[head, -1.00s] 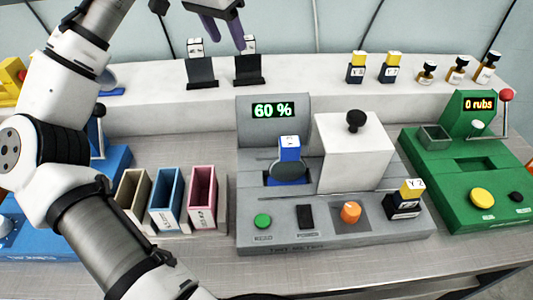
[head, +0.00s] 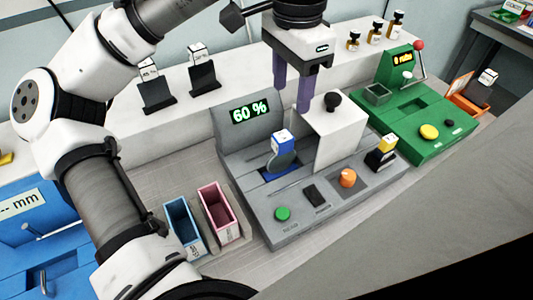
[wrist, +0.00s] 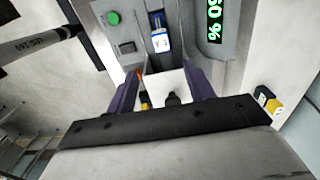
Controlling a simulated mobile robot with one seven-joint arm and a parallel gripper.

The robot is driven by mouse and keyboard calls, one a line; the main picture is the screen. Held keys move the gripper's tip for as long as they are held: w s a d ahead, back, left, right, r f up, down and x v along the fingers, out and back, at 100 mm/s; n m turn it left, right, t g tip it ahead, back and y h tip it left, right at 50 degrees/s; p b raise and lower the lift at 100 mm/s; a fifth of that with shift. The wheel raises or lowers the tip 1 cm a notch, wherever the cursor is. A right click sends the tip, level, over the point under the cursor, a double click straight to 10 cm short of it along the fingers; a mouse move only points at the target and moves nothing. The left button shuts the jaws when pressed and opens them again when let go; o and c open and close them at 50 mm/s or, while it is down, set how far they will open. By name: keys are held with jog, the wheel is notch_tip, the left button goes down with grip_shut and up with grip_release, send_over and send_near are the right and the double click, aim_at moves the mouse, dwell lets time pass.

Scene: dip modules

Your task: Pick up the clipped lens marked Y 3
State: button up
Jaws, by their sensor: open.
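The clipped lens (head: 281,150) has a blue clip with a white top and a dark round lens. It stands upright in the slot of the grey tester (head: 262,205), left of the white box (head: 338,140). In the wrist view its clip (wrist: 160,40) shows a label that seems to read Y 3. My gripper (head: 292,92) is open, with purple fingers pointing down, above the tester near the white box. In the wrist view my gripper (wrist: 161,90) has nothing held between its fingers, and the clip lies beyond them, toward the top.
The white box with its black knob (head: 333,101) stands close to my fingers. Pink (head: 217,212) and blue (head: 184,230) bins stand left, and a green machine (head: 415,115) right. Black holders (head: 204,78) stand on the shelf.

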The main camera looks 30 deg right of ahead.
aim_at(283, 136)
notch_tip(283, 136, down, 8)
jog(key=shift+f, duration=0.2)
jog(key=shift+w+a+f+p, duration=0.1)
jog(key=shift+a+f+p, duration=0.1)
jog(key=shift+f, duration=1.1)
jog(key=shift+w+a+f+p, duration=0.1)
jog(key=shift+a+f, duration=0.1)
jog(key=shift+f, duration=1.05)
jog(key=shift+c, duration=0.4)
grip_shut()
